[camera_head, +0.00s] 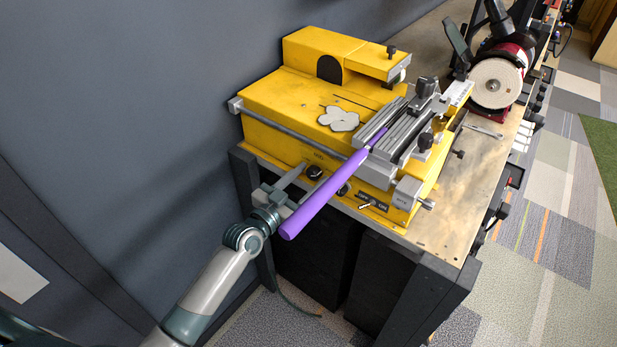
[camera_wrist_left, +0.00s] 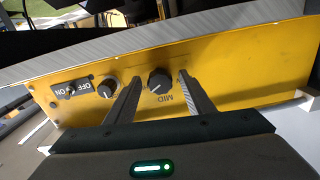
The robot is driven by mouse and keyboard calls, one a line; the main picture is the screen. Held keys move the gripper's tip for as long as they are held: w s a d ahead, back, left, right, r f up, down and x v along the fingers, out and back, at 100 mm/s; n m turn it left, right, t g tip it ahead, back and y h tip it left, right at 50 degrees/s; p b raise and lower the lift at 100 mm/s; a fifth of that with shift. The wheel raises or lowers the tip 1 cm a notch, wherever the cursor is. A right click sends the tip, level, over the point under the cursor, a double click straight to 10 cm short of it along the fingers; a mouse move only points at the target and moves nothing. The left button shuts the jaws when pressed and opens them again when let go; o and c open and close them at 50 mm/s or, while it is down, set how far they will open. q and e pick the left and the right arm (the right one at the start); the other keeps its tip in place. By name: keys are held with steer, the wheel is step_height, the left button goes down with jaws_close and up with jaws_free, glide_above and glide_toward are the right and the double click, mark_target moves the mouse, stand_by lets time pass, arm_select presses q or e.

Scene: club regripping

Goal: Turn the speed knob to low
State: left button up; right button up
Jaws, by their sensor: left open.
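The yellow machine (camera_head: 270,100) has its control face toward me. A black knob (camera_wrist_left: 159,80) with a white pointer line sits on that face, with an upside-down "MID" label below it in the left wrist view; it also shows in the head view (camera_head: 315,172). Its pointer slants to the lower left in the wrist view. A smaller black knob (camera_wrist_left: 108,89) is to its left; it also shows in the head view (camera_head: 343,190). My left gripper (camera_wrist_left: 159,79) is open, with one finger on each side of the MID knob. I cannot tell whether they touch it.
A purple club grip (camera_head: 325,196) slopes out from the machine's clamp (camera_head: 408,132), close over my left gripper. An off/on switch (camera_wrist_left: 72,90) is beyond the smaller knob. A red grinder (camera_head: 499,80) stands farther back on the workbench (camera_head: 470,175). A grey wall (camera_head: 130,90) is at left.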

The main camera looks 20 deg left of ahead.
arm_select(q)
steer(key=shift+c, duration=0.6)
steer(key=c, duration=0.9)
